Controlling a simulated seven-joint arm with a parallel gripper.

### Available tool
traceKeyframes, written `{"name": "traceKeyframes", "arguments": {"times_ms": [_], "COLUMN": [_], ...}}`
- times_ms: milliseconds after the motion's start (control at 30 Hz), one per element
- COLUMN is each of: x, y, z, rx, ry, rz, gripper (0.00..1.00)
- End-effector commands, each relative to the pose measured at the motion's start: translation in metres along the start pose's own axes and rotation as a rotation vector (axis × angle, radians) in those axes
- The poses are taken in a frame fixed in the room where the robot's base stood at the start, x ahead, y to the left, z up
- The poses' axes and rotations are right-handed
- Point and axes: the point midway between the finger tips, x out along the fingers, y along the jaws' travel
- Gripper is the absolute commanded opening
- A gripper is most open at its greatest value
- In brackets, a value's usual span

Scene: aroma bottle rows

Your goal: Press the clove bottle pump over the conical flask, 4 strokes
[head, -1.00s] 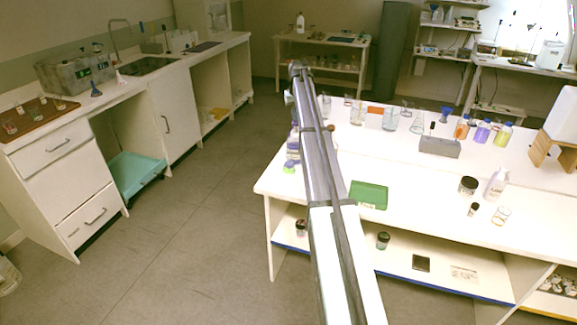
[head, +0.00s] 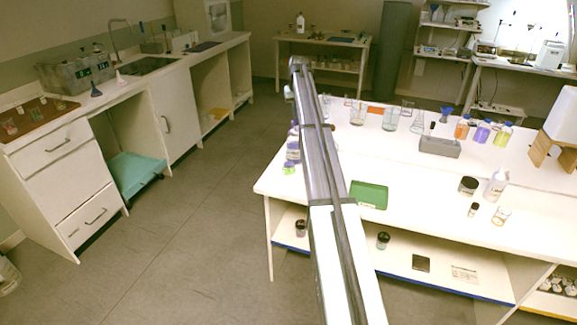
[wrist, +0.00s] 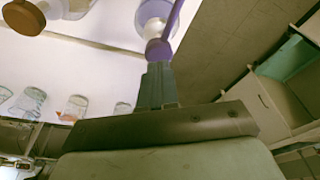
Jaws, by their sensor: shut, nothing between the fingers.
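My gripper (wrist: 158,66) is shut and empty in the wrist view. Its fingertips are right at the purple pump head (wrist: 160,46) of a whitish bottle (wrist: 155,12); whether they touch cannot be told. The bottle's label is not readable, so I cannot tell if it is clove. In the head view my arm hides the gripper. Bottles with purplish parts (head: 293,153) stand beside my arm at the bench's left edge. A clear glass vessel (head: 417,123), perhaps the conical flask, stands farther back on the bench. No flask is identifiable under the pump.
A brown-topped bottle (wrist: 23,18) stands left of the pump in the wrist view. On the white bench (head: 410,200) are a green tray (head: 369,195), a grey rack (head: 439,147), coloured bottles (head: 482,132) and several glass vessels. The floor left of the bench is clear.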

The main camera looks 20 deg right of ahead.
Motion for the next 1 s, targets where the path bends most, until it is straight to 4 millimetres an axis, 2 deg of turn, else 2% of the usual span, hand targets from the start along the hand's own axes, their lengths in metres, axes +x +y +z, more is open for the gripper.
{"name": "traceKeyframes", "arguments": {"times_ms": [1000], "x": [0.026], "y": [0.000], "z": [0.006], "rx": [0.000], "ry": [-0.001], "rz": [0.000], "gripper": [0.00]}}
